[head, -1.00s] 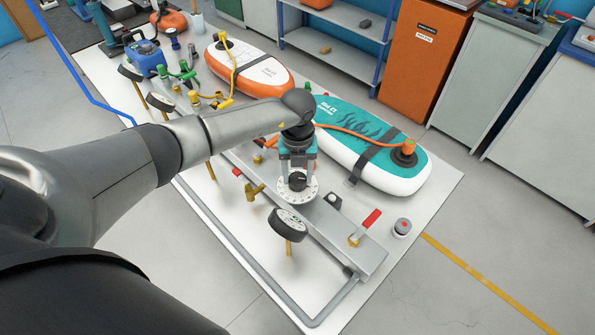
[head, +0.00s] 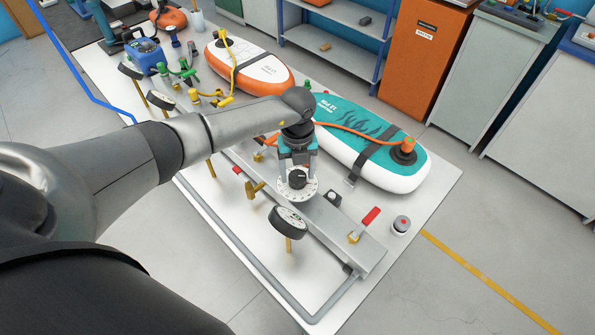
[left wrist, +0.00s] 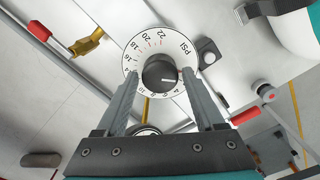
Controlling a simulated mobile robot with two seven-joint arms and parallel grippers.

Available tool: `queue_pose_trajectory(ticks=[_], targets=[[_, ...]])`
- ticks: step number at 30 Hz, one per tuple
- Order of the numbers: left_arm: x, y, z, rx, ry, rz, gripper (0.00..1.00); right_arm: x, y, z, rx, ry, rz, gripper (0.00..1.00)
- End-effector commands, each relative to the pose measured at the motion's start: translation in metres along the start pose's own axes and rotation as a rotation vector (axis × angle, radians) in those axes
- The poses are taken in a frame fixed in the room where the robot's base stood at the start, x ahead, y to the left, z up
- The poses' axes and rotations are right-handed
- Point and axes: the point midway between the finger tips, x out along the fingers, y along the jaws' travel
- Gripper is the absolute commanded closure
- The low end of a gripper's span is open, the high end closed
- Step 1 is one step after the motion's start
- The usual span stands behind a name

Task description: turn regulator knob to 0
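The regulator knob (left wrist: 160,72) is black and sits at the centre of a white round PSI dial (left wrist: 137,52). In the head view the knob (head: 298,178) shows just below my left gripper (head: 297,168). In the left wrist view, the two grey fingers of my left gripper (left wrist: 160,80) are spread, one on each side of the knob, with a visible gap to it. A pale mark on the knob seems to point right, towards the low numbers; the exact reading is too small to tell. My right gripper is in no view.
A pressure gauge (head: 288,221) stands just in front of the dial. A red-handled valve (head: 365,224) and a small round grey button unit (head: 401,224) are to the right. A teal board (head: 345,140) and an orange-and-white board (head: 250,68) lie behind on the white table.

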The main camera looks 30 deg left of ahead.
Motion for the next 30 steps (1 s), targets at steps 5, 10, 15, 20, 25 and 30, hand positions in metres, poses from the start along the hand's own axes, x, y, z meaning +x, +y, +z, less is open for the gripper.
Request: queue_pose_trajectory(ticks=[5, 10, 15, 20, 25, 30], targets=[[0.0, 0.0, 0.0, 0.002, 0.001, 0.0, 0.15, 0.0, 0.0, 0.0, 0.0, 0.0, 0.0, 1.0], [0.0, 0.0, -0.001, 0.003, 0.001, 0.001, 0.15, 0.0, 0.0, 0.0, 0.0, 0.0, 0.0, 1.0], [-0.01, -0.001, 0.0, 0.003, -0.001, -0.002, 0.15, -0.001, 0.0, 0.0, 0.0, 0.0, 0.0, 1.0], [-0.038, -0.001, 0.001, 0.004, -0.003, -0.004, 0.15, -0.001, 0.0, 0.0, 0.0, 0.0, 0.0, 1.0], [-0.08, 0.0, 0.001, 0.004, -0.005, -0.003, 0.15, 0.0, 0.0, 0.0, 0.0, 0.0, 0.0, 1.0], [-0.117, -0.001, 0.001, 0.003, -0.004, -0.003, 0.15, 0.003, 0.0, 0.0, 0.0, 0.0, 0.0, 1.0]])
